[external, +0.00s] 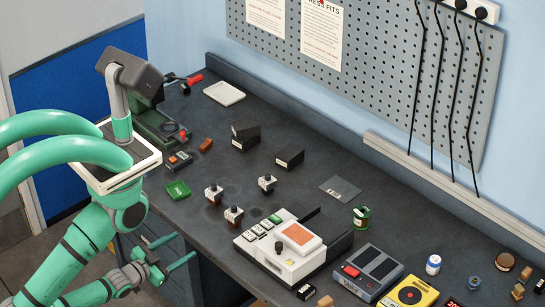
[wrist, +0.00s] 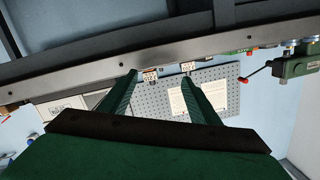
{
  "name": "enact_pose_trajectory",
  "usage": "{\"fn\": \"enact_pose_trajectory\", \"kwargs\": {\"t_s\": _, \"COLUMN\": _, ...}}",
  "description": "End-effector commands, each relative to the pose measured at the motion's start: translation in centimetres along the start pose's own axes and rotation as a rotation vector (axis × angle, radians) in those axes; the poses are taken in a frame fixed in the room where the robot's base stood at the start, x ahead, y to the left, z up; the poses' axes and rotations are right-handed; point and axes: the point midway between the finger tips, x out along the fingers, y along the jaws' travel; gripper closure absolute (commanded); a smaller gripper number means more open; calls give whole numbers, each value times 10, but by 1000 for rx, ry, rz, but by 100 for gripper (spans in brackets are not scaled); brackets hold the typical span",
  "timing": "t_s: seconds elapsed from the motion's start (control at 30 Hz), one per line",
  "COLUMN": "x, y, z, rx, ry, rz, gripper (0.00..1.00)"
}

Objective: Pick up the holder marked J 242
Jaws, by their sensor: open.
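My gripper (external: 184,247) is open and empty, in front of the bench's front edge, apart from the holders. In the wrist view two white labelled holder faces (wrist: 150,75) (wrist: 188,67) show near my fingertips; their text is not clearly legible.
A white device with an orange panel (external: 299,233) stands right of the holders. A green card (external: 177,189) lies left of them, with black boxes (external: 290,156) behind. The bench's front edge lies between my gripper and the holders. The bench right behind the holders is mostly clear.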

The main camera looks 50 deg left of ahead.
Motion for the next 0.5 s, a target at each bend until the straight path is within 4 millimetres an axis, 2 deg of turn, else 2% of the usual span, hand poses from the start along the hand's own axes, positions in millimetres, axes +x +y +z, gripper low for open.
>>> {"fn": "enact_pose_trajectory", "kwargs": {"t_s": 0.03, "x": 8, "y": -21, "z": -3, "rx": 100, "ry": 24, "rz": -38, "gripper": 44}}
{"fn": "enact_pose_trajectory", "kwargs": {"t_s": 0.1, "x": 14, "y": -47, "z": -7, "rx": 232, "ry": 45, "rz": -84, "gripper": 44}}
{"fn": "enact_pose_trajectory", "kwargs": {"t_s": 0.23, "x": 25, "y": -84, "z": -12, "rx": 366, "ry": 58, "rz": -158, "gripper": 44}}
{"fn": "enact_pose_trajectory", "kwargs": {"t_s": 0.37, "x": 37, "y": -110, "z": -14, "rx": 376, "ry": 55, "rz": -229, "gripper": 44}}
{"fn": "enact_pose_trajectory", "kwargs": {"t_s": 0.5, "x": 53, "y": -135, "z": -15, "rx": 288, "ry": 49, "rz": -303, "gripper": 44}}
